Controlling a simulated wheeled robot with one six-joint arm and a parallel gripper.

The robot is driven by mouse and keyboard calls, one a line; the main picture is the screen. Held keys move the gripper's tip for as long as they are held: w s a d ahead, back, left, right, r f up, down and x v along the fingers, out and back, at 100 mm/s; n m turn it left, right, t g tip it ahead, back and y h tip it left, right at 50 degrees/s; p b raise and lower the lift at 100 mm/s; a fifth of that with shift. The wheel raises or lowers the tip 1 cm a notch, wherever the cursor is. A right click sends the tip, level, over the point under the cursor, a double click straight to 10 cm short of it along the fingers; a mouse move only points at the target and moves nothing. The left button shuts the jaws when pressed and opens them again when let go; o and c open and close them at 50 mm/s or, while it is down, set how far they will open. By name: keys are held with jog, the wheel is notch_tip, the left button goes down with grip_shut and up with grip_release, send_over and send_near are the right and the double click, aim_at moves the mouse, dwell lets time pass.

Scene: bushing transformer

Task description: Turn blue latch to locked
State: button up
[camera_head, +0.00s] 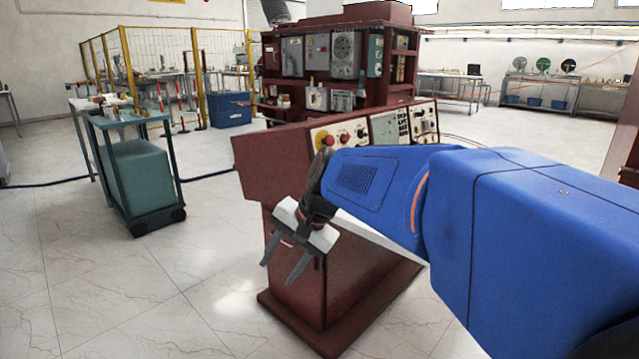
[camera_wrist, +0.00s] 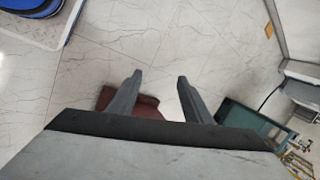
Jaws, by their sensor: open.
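My gripper (camera_head: 279,274) hangs in front of the dark red control console (camera_head: 285,181), its two grey fingers apart and pointing down-left. Nothing is between the fingers. In the wrist view my gripper (camera_wrist: 160,77) is also open, with pale floor beyond the tips and a dark red piece (camera_wrist: 147,104) low between the fingers. I cannot make out a blue latch in either view. My blue arm hides part of the console front and some of its panel.
The console's sloped top carries red knobs (camera_head: 344,138) and switch panels (camera_head: 386,129). A green trolley (camera_head: 140,175) stands at the left, with a blue bin (camera_head: 229,110) behind it. The tiled floor (camera_head: 110,285) at front left is clear.

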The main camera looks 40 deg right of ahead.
jog(key=w+d+r+m+t+y, duration=0.1)
jog(key=w+d+r+m+t, duration=0.2)
jog(key=d+m, duration=0.45)
jog(key=w+d+r+m+t, duration=0.15)
jog(key=w+d+m, duration=0.3)
jog(key=d, duration=0.65)
jog(key=s+d+r+m+t+h, duration=0.25)
jog(key=d+m, duration=0.25)
jog(key=d, duration=0.5)
jog(key=s+d+r+m+t+h, duration=0.1)
jog(key=d+r+m+t, duration=0.3)
jog(key=d, duration=0.6)
jog(key=w+f, duration=0.2)
jog(key=w, duration=0.3)
jog(key=w+a+f+g, duration=0.1)
jog(key=w+f, duration=0.2)
jog(key=w, duration=0.2)
jog(key=w+f+m+g, duration=0.1)
jog(key=w+f, duration=0.2)
jog(key=w, duration=0.2)
jog(key=shift+w+a+y, duration=0.25)
jog(key=shift+w+a, duration=0.05)
jog(key=shift+w, duration=0.05)
jog(key=shift+c, duration=0.3)
jog(key=c, duration=1)
